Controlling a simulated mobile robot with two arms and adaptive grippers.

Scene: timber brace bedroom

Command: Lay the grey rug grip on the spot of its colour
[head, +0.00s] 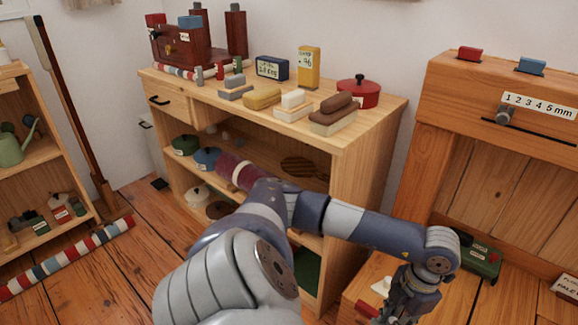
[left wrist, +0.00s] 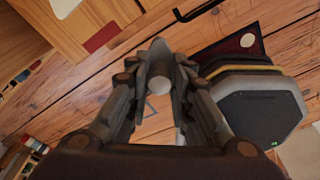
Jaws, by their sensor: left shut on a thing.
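My left gripper (head: 393,308) reaches down at the lower right of the head view, over a low wooden surface. In the left wrist view its fingers (left wrist: 162,80) are closed on a small grey piece (left wrist: 158,54) with a pale round face, which I take for the grey rug grip. The fingers hide most of it, and its full shape cannot be told. A dark red patch (left wrist: 102,37) lies on the wood to the left of the fingers. I cannot make out a grey spot clearly. My right gripper is not in view.
A dark hexagonal stack (left wrist: 260,108) with a yellow layer stands right of the fingers, by a dark red square (left wrist: 235,48). A green box (head: 478,257) stands beyond the gripper. A wooden shelf unit (head: 375,130) with brushes on top stands behind my arm.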

